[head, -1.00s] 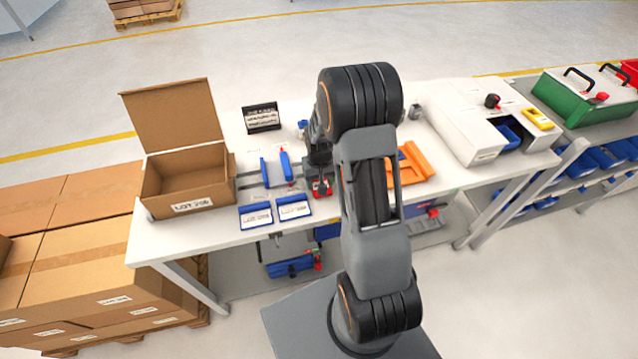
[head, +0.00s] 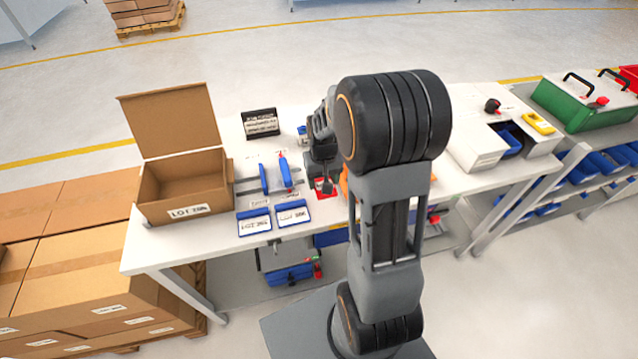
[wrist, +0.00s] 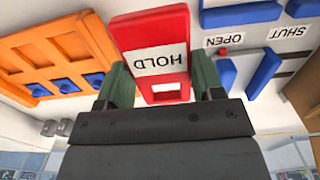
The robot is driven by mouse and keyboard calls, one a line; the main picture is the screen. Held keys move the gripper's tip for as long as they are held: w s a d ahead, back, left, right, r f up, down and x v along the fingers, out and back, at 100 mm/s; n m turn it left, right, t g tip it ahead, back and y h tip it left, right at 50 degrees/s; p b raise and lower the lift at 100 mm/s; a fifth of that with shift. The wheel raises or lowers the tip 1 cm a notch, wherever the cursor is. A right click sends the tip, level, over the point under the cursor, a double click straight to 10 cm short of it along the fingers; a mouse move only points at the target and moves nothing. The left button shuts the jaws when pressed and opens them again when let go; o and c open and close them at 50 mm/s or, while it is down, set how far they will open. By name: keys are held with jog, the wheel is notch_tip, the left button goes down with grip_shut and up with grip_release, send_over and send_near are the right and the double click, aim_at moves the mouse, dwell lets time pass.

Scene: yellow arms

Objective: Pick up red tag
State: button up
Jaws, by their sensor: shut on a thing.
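The red tag (wrist: 155,45) carries a white label that reads HOLD, upside down in the wrist view, and has a slot at its near end. My gripper (wrist: 163,85) is shut on it, with a dark green finger on each side of the slotted end. In the head view the red tag (head: 325,188) shows partly below my gripper (head: 326,182), over the bench behind my arm. Part of the tag is hidden there, and its height above the bench is hard to tell.
Two blue-framed cards (head: 274,217) lie at the bench's front edge, left of the tag. A blue fixture (head: 283,172) marked OPEN and SHUT is behind them. An open cardboard box (head: 185,190) stands at left. An orange tray (wrist: 50,50) lies on the other side.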

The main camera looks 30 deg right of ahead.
jog(key=s+r, duration=0.2)
jog(key=s, duration=0.3)
jog(key=s+a+r+b, duration=0.1)
jog(key=s+r, duration=0.2)
jog(key=s, duration=0.2)
jog(key=shift+s+a+r, duration=0.15)
jog(key=shift+a+r, duration=0.15)
